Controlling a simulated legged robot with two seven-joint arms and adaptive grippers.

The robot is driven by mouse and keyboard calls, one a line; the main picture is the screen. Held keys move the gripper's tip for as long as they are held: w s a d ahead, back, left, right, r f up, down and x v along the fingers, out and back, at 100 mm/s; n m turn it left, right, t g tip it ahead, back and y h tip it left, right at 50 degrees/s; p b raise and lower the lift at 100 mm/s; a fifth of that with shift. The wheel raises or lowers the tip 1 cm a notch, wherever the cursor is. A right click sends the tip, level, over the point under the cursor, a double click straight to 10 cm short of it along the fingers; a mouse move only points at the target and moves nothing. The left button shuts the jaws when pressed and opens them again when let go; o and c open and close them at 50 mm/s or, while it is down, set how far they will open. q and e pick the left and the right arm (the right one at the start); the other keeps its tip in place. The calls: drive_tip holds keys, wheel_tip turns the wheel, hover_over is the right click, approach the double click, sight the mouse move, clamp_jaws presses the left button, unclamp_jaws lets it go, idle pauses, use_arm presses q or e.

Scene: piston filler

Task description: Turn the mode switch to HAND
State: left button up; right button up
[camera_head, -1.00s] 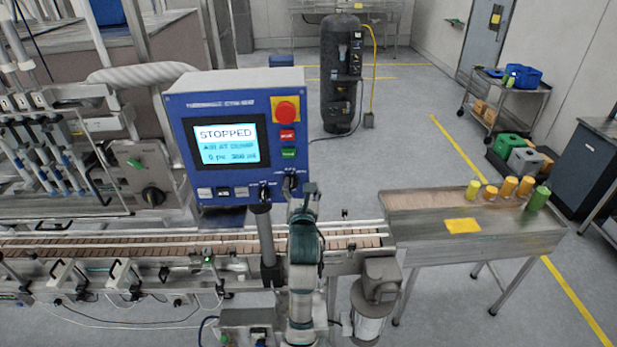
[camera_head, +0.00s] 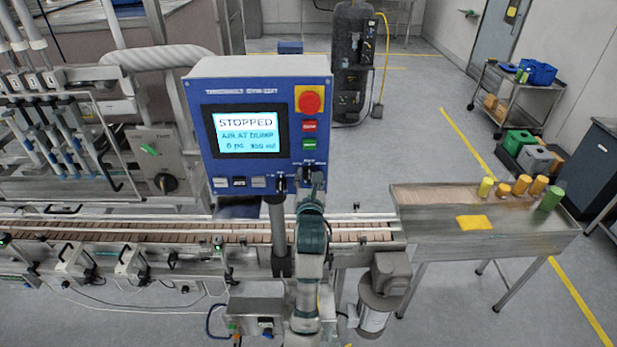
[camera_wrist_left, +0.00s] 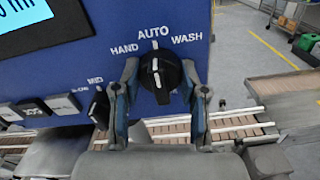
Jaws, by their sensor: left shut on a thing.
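The mode switch (camera_wrist_left: 159,78) is a black round knob on the blue control panel (camera_head: 240,170), under the labels HAND, AUTO and WASH. Its white pointer line points up at AUTO. My left gripper (camera_wrist_left: 160,88) has a finger on each side of the knob and is shut on it. In the head view my left gripper (camera_head: 311,183) is at the panel's lower right corner and partly hides the switch. The panel screen (camera_head: 248,133) reads STOPPED. My right gripper does not show.
A smaller selector (camera_wrist_left: 98,108) marked MID sits close left of my gripper. A red emergency button (camera_head: 310,102) is above the switch. The conveyor (camera_head: 150,232) runs below the panel. A side table (camera_head: 425,197) with bottles stands at right.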

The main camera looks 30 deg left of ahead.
use_arm(q)
drive_tip(key=shift+r, duration=0.3)
drive_tip(key=shift+d+n, duration=0.1)
drive_tip(key=shift+n, duration=0.2)
drive_tip(key=shift+n+b, duration=0.9)
drive_tip(key=shift+b, duration=0.15)
drive_tip(key=shift+n+b, duration=1.15)
drive_tip(key=shift+n, duration=0.05)
drive_tip(key=n+b, duration=0.3)
drive_tip(key=shift+n+b, duration=0.4)
drive_tip(key=shift+s+n+b, duration=0.1)
drive_tip(key=shift+n+b, duration=0.2)
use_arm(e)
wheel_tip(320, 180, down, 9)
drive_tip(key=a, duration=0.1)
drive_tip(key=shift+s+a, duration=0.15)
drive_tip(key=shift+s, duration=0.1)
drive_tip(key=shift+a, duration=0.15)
